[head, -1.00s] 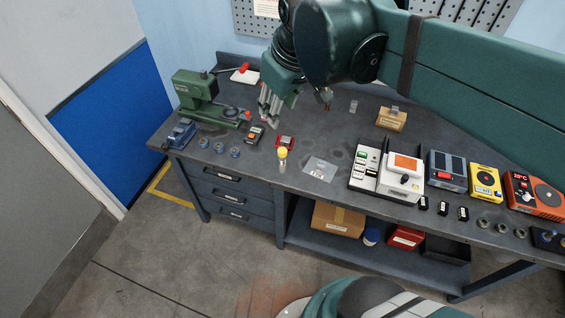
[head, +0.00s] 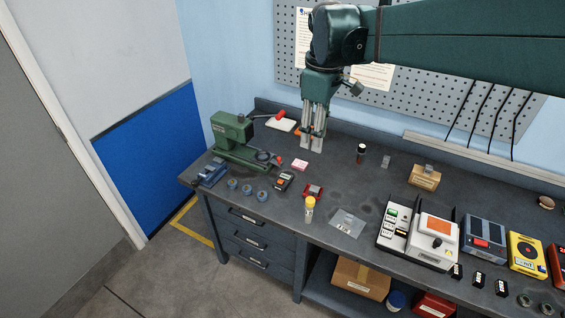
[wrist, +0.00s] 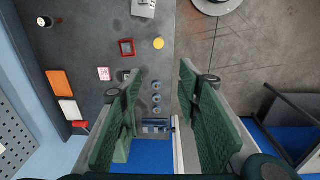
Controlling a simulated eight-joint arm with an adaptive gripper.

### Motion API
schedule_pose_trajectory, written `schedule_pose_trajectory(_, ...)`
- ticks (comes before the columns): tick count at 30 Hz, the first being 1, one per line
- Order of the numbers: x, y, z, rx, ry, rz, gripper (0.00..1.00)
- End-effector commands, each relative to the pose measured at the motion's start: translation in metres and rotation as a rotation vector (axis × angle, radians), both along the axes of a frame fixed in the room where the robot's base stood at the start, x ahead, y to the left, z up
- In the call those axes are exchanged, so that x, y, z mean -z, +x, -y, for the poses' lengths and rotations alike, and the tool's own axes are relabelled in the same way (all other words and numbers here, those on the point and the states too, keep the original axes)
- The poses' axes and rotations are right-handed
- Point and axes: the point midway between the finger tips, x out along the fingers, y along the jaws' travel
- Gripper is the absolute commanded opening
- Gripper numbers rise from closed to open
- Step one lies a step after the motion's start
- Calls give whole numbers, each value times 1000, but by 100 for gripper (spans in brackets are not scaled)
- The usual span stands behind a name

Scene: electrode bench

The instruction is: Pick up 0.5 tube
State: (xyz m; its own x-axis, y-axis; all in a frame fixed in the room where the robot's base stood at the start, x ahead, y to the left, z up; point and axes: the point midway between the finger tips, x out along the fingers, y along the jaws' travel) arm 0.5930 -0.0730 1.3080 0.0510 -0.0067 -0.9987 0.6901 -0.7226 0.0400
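No tube marked 0.5 can be read in these frames. A small upright yellow-capped container (head: 309,209) stands near the bench's front edge; its cap shows in the wrist view (wrist: 158,43). A dark bottle (head: 361,153) stands towards the back; it also shows in the wrist view (wrist: 43,21). I cannot tell whether either is the tube. My gripper (head: 312,146) hangs pointing down over the back left of the bench, left of the dark bottle. In the wrist view, its green pads (wrist: 160,72) are wide apart with nothing between them.
A green machine (head: 232,138) and blue vise (head: 212,173) stand at the left. A pink block (head: 300,165), red-framed item (head: 314,191), handheld meter (head: 284,181) and clear bag (head: 346,223) lie mid-bench. A white instrument (head: 409,236) stands right. A pegboard (head: 440,90) rises behind.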

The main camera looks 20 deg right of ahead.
Motion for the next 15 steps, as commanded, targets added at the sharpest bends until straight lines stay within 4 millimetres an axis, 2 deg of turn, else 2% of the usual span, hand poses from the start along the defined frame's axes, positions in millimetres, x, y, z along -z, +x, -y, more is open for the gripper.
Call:
schedule_pose_trajectory(8, 6, 17, 9, -69, 5, -51, 34)
schedule_pose_trajectory(15, 49, 16, 9, -70, 5, -52, 34)
